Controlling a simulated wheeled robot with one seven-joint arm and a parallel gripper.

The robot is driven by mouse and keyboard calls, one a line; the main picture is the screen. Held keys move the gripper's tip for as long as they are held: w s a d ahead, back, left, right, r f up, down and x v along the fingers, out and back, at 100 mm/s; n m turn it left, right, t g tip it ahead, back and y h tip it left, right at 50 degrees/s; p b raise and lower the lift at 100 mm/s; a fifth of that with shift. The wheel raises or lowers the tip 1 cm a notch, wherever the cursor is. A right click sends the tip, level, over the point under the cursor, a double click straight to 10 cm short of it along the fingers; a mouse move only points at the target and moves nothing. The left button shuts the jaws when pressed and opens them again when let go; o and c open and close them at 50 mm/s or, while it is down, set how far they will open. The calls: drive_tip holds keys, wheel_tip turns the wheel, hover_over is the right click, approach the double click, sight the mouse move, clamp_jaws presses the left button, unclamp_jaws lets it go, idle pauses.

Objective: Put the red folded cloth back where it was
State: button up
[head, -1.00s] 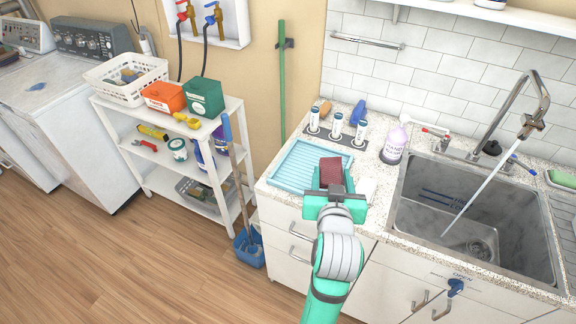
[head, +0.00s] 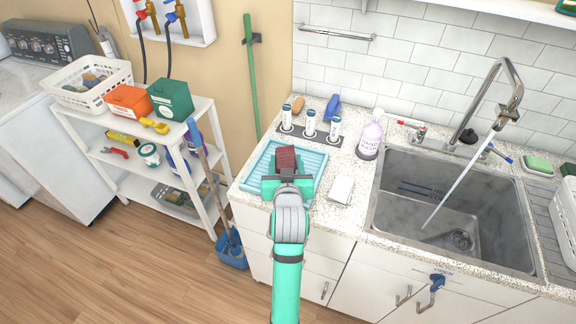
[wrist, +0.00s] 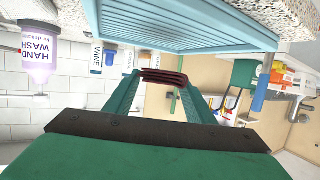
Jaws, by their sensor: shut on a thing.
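The red folded cloth (head: 287,159) is dark red and held between the fingers of my gripper (head: 286,172). In the wrist view the cloth (wrist: 164,77) shows as a layered stack pinched between the two green fingertips. My gripper is shut on it. In the head view the cloth is over the light blue ribbed tray (head: 313,164) on the counter. The tray (wrist: 170,25) also shows in the wrist view, apart from the cloth by a small gap. Part of the tray is hidden behind my gripper and arm.
A white folded cloth or block (head: 341,190) lies right of the tray. Several small bottles stand on a dark strip (head: 300,132) behind it. A white shelf rack (head: 190,135) stands at the left.

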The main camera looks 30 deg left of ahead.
drive_tip(key=shift+w+a+f, duration=0.25)
drive_tip(key=shift+f, duration=0.2)
drive_tip(key=shift+w+a+f, duration=0.2)
drive_tip(key=shift+w+f, duration=0.05)
drive_tip(key=shift+f, duration=0.2)
drive_tip(key=f, duration=0.3)
drive_tip(key=shift+w+a+f, duration=0.1)
drive_tip(key=shift+w+a, duration=0.1)
drive_tip(key=shift+w, duration=0.1)
drive_tip(key=shift+s+f, duration=0.1)
drive_tip(key=shift+f, duration=0.1)
drive_tip(key=shift+f, duration=0.1)
drive_tip(key=o, duration=1)
drive_tip(key=v, duration=1.2)
